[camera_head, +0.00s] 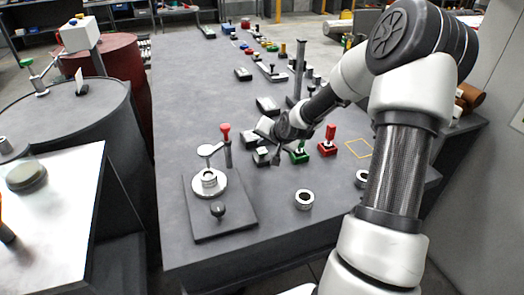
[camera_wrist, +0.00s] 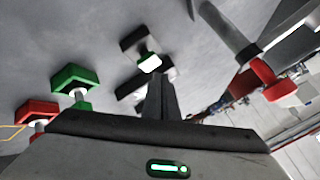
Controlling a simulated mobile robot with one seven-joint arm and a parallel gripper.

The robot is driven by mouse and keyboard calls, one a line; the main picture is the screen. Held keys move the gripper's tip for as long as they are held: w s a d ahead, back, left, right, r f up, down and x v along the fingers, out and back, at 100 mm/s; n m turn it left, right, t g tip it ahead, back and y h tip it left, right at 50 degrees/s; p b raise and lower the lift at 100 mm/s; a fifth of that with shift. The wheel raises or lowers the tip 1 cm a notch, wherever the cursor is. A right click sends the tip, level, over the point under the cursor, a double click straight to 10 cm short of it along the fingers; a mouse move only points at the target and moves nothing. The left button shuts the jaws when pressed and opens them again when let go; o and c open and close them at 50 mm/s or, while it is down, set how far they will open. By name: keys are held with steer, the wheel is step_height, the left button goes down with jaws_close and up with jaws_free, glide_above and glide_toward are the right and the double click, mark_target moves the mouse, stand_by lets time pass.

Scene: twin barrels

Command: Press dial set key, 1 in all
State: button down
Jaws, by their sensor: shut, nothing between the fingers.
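A small black block with a pale top (camera_head: 262,157) stands on the grey bench, left of the green block. In the wrist view, a dark block carries a pale key with a green edge (camera_wrist: 149,63), just beyond my fingertips. I cannot tell for certain which of these is the dial set key. My gripper (camera_head: 276,158) is low over the bench beside the black block. Its fingers (camera_wrist: 160,82) are shut and empty. They overlap the pale key's lower part in the wrist view, and I cannot tell whether they touch it.
A green block (camera_head: 299,155) and a red block (camera_head: 328,148) with upright handles stand to the right. A clamp plate with a red-knobbed lever (camera_head: 225,130) stands to the left. The near bench is mostly clear.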

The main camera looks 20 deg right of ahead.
mark_target(263, 153)
stand_by(0.8)
steer(key=shift+f, duration=0.45)
steer(key=shift+f+b, duration=0.55)
steer(key=shift+b, duration=0.05)
stand_by(0.6)
steer(key=shift+r, duration=0.1)
steer(key=shift+r+p, duration=0.8)
steer(key=shift+r, duration=0.05)
step_height(263, 153, up, 5)
steer(key=p, duration=0.4)
steer(key=shift+r, duration=0.1)
stand_by(0.7)
